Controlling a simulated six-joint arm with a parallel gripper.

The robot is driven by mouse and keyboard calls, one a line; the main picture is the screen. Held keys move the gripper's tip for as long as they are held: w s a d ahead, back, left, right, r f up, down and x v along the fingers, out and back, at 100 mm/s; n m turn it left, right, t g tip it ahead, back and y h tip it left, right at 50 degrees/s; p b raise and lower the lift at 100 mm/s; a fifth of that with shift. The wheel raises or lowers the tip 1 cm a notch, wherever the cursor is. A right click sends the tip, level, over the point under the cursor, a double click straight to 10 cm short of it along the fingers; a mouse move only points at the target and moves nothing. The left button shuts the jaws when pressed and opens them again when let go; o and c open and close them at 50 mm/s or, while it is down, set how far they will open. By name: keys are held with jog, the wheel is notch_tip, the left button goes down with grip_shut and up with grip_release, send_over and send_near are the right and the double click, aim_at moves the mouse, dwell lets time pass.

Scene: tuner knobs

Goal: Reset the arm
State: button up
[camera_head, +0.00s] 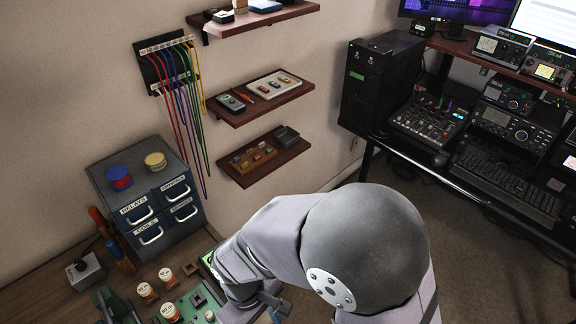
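My arm (365,250) fills the lower middle of the head view, with a large dark grey rounded joint and lighter grey links. It bends left and down over the right side of the workbench. Its wrist end runs to the bottom edge of the picture, and I cannot make out any gripper fingers there. A green circuit board (188,303) lies on the bench just left of the wrist, with several orange-and-white labelled cylinders standing on and near it. No tuner knob is clearly identifiable.
A small grey switch box (85,271) sits at the left. Coloured cables hang from a wall rack (160,44). Shelves (258,97) line the wall. A radio desk (470,190) stands right.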

jog(key=w+d+r+m, duration=0.2)
jog(key=d+m, duration=0.1)
jog(key=d, duration=0.4)
jog(key=w+d+r+m+t+y, duration=0.1)
jog(key=w+d+r+m, duration=0.1)
jog(key=d+m, duration=0.2)
jog(key=w+d+r+m, duration=0.2)
jog(key=d+m, duration=0.1)
jog(key=d, duration=0.7)
jog(key=shift+y, duration=0.4)
